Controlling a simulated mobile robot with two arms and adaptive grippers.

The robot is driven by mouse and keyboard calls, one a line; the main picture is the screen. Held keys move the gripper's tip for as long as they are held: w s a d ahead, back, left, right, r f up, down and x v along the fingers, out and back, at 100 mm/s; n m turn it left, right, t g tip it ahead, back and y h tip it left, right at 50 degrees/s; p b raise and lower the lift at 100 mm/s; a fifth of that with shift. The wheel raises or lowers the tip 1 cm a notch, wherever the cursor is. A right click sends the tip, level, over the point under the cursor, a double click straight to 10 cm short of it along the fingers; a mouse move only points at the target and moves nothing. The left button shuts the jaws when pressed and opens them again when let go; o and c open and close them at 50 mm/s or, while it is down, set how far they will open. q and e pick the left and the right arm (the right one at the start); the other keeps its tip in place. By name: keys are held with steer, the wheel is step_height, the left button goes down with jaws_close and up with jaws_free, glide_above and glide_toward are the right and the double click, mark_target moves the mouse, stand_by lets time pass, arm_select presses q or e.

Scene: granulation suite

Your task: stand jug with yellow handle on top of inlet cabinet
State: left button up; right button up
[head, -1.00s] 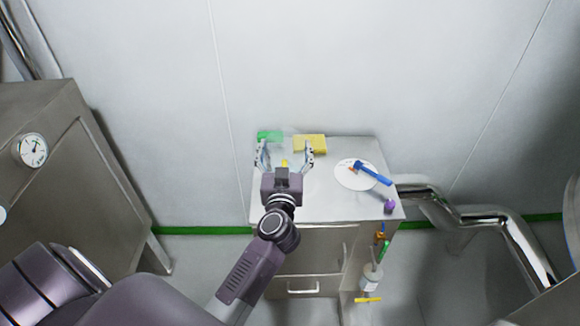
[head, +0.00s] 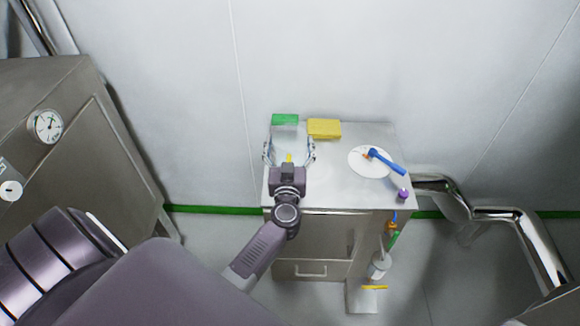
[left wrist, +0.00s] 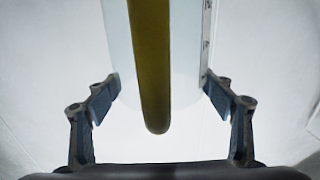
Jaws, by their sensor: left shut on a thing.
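The jug, clear with a yellow handle (head: 289,158), is between the fingers of my left gripper (head: 289,152). Its see-through body is hard to make out in the head view. In the left wrist view the yellow handle (left wrist: 150,70) hangs between the two fingers, with the pale clear jug wall (left wrist: 185,50) behind it. The left gripper (left wrist: 160,105) is shut on the jug. Jug and gripper are over the left part of the steel inlet cabinet's top (head: 335,185). I cannot tell whether the jug's base touches that top. My right gripper is not in view.
A green block (head: 285,119) and a yellow block (head: 324,128) lie along the cabinet's back edge. A white disc (head: 360,168) with a blue-handled tool (head: 386,162) lies at right, near a purple piece (head: 403,195). The top's front middle is bare. A pipe (head: 510,235) runs at right.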

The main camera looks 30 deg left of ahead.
arm_select(q)
steer(key=shift+f+b, duration=1)
steer(key=shift+f, duration=2.4)
steer(key=o, duration=2)
steer(key=shift+f, duration=0.2)
steer(key=shift+c, duration=0.2)
steer(key=shift+s+d+r, duration=0.1)
steer(key=shift+r, duration=0.1)
steer(key=b+v, duration=0.1)
steer(key=v, duration=1.1)
steer(key=shift+f, duration=0.1)
